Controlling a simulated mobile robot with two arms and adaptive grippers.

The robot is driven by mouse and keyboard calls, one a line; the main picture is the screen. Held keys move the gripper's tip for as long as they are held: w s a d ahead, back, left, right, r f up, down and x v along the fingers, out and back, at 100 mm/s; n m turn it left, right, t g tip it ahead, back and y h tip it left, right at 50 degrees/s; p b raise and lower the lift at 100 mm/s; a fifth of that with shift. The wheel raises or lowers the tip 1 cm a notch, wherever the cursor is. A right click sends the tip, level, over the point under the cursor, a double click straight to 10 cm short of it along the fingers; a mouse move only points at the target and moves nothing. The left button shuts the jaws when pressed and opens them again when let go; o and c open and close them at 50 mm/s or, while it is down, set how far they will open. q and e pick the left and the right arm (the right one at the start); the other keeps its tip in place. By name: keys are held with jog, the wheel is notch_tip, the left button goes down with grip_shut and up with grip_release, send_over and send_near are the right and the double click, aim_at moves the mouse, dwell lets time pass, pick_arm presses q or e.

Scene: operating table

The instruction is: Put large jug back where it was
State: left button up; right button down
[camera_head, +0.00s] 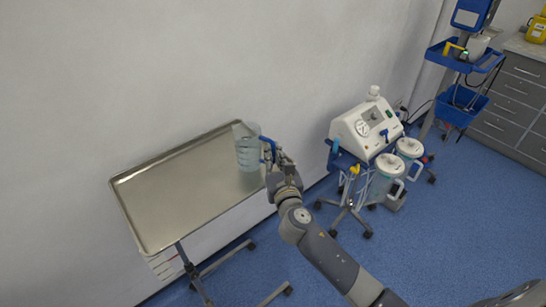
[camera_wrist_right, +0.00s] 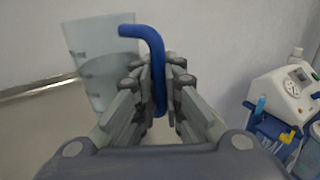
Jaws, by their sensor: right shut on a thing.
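The large jug (camera_head: 248,152) is clear with graduation marks and a blue handle. In the head view it is upright over the right end of the steel tray table (camera_head: 180,190); I cannot tell whether its base touches the top. My right gripper (camera_head: 277,160) is shut on the blue handle, to the right of the jug. In the right wrist view, the right gripper (camera_wrist_right: 160,95) has its fingers on both sides of the blue handle, and the jug's body (camera_wrist_right: 100,60) is at upper left. My left gripper is not in view.
The tray table's top is otherwise bare, with a raised rim, against the white wall. To the right stands a suction machine (camera_head: 365,128) on a wheeled trolley with clear canisters (camera_head: 387,178). A blue-basket stand (camera_head: 462,105) and grey drawers (camera_head: 515,95) are farther right. Blue floor is open in front.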

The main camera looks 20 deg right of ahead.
jog(key=shift+f, duration=0.4)
jog(key=shift+f, duration=0.1)
jog(key=c, duration=1.7)
grip_release()
jog(key=shift+s, duration=0.15)
jog(key=s+a+b, duration=0.1)
jog(key=s+b, duration=0.1)
jog(key=s, duration=0.9)
jog(key=shift+s+a, duration=0.3)
